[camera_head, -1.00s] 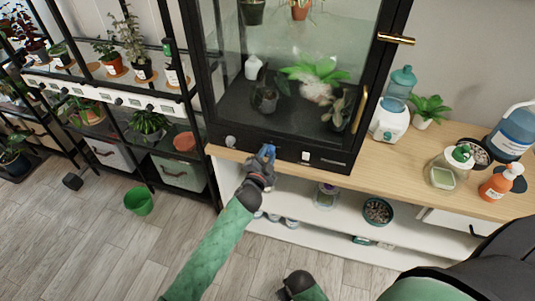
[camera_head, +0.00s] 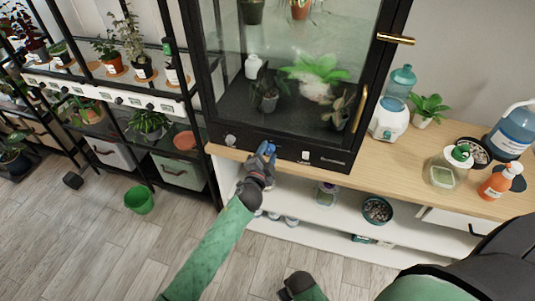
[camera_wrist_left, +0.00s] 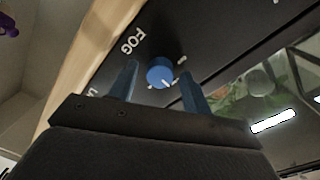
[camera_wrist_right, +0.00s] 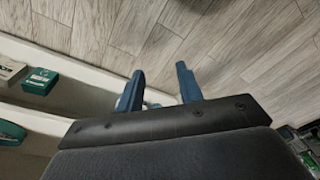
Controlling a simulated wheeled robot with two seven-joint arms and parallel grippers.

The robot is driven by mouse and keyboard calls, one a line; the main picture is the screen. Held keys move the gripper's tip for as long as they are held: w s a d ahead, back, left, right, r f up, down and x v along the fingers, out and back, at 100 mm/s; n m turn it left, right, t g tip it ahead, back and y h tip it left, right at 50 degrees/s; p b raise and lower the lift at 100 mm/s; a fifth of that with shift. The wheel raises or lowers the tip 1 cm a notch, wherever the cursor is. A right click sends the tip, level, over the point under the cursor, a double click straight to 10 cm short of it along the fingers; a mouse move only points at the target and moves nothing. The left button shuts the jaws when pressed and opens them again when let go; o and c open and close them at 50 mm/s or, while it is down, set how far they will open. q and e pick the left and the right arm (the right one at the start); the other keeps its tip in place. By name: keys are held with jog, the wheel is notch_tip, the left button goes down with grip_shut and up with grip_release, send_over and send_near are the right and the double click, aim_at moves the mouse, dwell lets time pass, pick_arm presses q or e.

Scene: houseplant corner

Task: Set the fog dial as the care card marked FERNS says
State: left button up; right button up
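The blue fog dial (camera_wrist_left: 160,72) sits on the black panel below the glass cabinet, beside the printed word FOG (camera_wrist_left: 133,40). A white pointer line on its face points towards the bottom edge of the left wrist view. My left gripper (camera_wrist_left: 160,85) is open, with one finger on each side of the dial; whether they touch it I cannot tell. In the head view my left gripper (camera_head: 265,150) is at the panel and hides the dial. My right gripper (camera_wrist_left: 160,85) is better seen in its own wrist view (camera_wrist_right: 160,85), open and empty. No FERNS card is legible.
The glass cabinet (camera_head: 290,124) holds potted plants and stands on a wooden counter (camera_head: 375,165). A round knob (camera_head: 231,141) and a white switch (camera_head: 305,156) flank the dial's place. A humidifier, jar and bottles stand at right. Plant shelves (camera_head: 155,100) are at left.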

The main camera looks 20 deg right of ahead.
jog(key=shift+s+f, duration=0.1)
jog(key=shift+s, duration=0.2)
pick_arm(q)
jog(key=shift+s+a, duration=0.1)
jog(key=shift+s+a, duration=0.15)
jog(key=shift+s, duration=0.1)
jog(key=b+v, duration=0.2)
jog(key=v, duration=0.5)
pick_arm(e)
notch_tip(320, 180, up, 9)
jog(key=w, duration=0.1)
jog(key=shift+w+a+f, duration=0.2)
jog(key=shift+w+a, duration=0.15)
jog(key=shift+a, duration=0.05)
